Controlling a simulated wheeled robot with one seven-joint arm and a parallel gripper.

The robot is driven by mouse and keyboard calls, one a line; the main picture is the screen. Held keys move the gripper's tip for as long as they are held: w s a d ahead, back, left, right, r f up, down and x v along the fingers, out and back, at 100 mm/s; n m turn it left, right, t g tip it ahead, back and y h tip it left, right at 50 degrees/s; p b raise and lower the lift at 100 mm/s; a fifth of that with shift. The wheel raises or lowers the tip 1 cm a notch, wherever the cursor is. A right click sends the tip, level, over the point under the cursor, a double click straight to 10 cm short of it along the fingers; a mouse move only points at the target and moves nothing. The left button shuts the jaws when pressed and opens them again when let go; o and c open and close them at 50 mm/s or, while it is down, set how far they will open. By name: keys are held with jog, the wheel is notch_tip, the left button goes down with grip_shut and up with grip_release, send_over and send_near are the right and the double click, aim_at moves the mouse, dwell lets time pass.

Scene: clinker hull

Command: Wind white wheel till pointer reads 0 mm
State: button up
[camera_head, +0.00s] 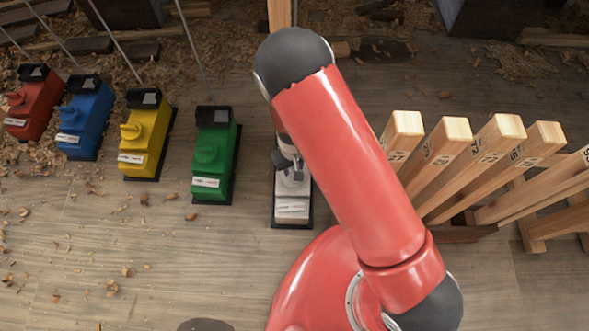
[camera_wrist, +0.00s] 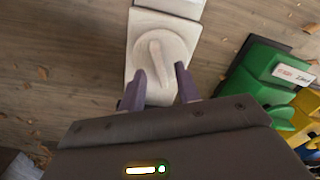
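The white unit (camera_head: 292,190) stands on the floor at the right end of a row of coloured units, partly covered by my arm. In the wrist view its white wheel (camera_wrist: 158,52) is a round knob with a raised ridge across it. My gripper (camera_wrist: 161,72) is open, its two purple fingers apart over the near part of the white unit, with the wheel just beyond their tips. I cannot tell whether they touch it. In the head view my gripper (camera_head: 287,160) is mostly hidden above the unit. No pointer or scale reading can be made out.
Green (camera_head: 213,155), yellow (camera_head: 146,135), blue (camera_head: 86,118) and red (camera_head: 34,103) units stand to the left, with thin rods rising behind them. Numbered wooden posts (camera_head: 445,145) lean at the right. Wood shavings litter the floor; the front left floor is mostly clear.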

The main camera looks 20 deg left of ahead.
jog(key=shift+f, duration=1.1)
jog(key=shift+c, duration=0.3)
grip_shut()
jog(key=m, duration=0.6)
jog(key=shift+r, duration=0.1)
jog(key=m+p, duration=0.1)
jog(key=m, duration=0.5)
jog(key=shift+m, duration=0.4)
